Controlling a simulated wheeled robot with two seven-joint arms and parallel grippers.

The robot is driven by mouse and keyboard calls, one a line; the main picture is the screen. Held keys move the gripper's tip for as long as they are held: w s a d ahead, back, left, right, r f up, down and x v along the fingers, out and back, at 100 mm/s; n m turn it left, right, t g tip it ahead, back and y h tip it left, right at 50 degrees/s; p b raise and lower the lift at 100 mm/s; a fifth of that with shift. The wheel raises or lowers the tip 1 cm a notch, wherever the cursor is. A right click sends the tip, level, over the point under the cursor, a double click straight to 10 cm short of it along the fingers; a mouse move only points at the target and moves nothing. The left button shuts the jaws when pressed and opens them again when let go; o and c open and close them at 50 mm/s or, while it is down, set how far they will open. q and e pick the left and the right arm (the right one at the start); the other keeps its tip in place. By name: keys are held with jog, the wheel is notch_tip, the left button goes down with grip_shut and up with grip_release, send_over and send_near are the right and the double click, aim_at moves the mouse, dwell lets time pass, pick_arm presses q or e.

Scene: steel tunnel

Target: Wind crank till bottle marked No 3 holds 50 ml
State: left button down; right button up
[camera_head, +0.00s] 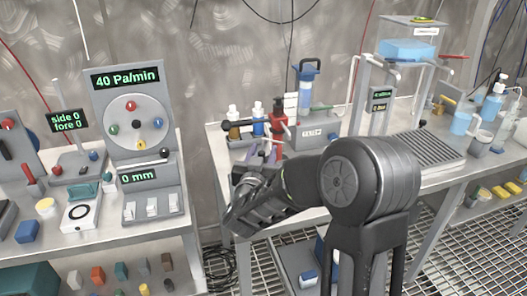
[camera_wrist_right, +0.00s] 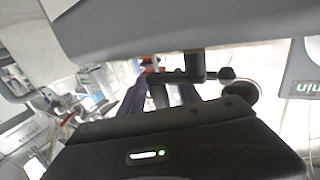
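My right gripper (camera_head: 262,152) reaches in from the right to the front of the middle table. Its two purple-grey fingertips stand apart, and the gap also shows in the wrist view (camera_wrist_right: 160,98). A black crank-like bar with a round knob (camera_wrist_right: 226,73) is just beyond the fingers. A black part of it appears between them, but contact cannot be made out. In the head view a black knob (camera_head: 228,125) shows left of the gripper. No bottle number is readable. My left gripper is out of view.
A blue-topped column (camera_head: 306,85) stands behind the gripper. At left, a dial panel (camera_head: 135,110) reads "40 Pa/min" and "0 mm". A ribbed tray (camera_head: 425,147) lies at right.

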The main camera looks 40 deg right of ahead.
jog(key=v, duration=0.7)
jog(key=shift+r, duration=0.1)
jog(key=shift+a, duration=0.1)
